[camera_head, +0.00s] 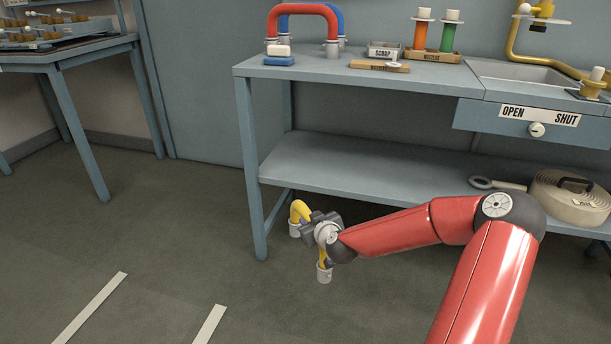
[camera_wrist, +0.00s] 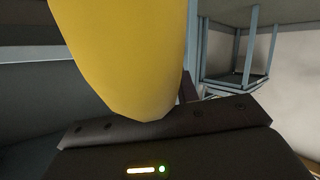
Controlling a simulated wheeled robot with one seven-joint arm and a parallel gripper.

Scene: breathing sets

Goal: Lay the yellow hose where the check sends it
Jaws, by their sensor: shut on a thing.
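The yellow hose (camera_head: 300,208) is a bent arch with pale grey couplings on both ends. It is low beside the bench's front left leg in the head view, its ends pointing down; I cannot tell whether they touch the floor. My gripper (camera_head: 317,224) is shut on it near the top of the arch and hides its middle. In the wrist view the yellow hose (camera_wrist: 125,50) fills the upper middle against my jaw. A red hose (camera_head: 303,10) and a blue hose (camera_head: 338,18) stand as arches on the bench top, the blue behind the red.
The bench (camera_head: 300,72) has a lower shelf (camera_head: 350,165) bearing a coiled pale hose (camera_head: 570,197). On top are a scrap tray (camera_head: 383,50), a wooden board (camera_head: 379,66), orange and green cylinders and a sink (camera_head: 520,72). White lines (camera_head: 90,308) mark open floor at left.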

